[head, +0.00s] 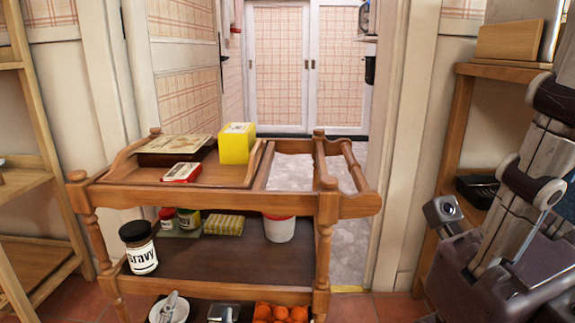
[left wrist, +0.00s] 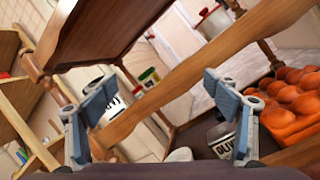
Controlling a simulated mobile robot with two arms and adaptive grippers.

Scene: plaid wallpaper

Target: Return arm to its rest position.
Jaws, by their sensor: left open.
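My left gripper (left wrist: 160,84) shows in the left wrist view, its two blue-grey fingers spread wide with nothing between them. A wooden rail of the trolley runs across behind the fingers, and I cannot tell how near it is. My left gripper cannot be made out clearly in the head view. A grey arm of mine (head: 520,200) stands folded at the right of the head view. Its fingers are not visible.
The wooden trolley (head: 350,206) holds a yellow box (head: 236,143), a gravy jar (head: 140,250), a white tub (head: 279,228) and orange items (head: 280,313) on its levels. Wooden shelves (head: 22,180) stand left. Open floor shows through the doorway behind.

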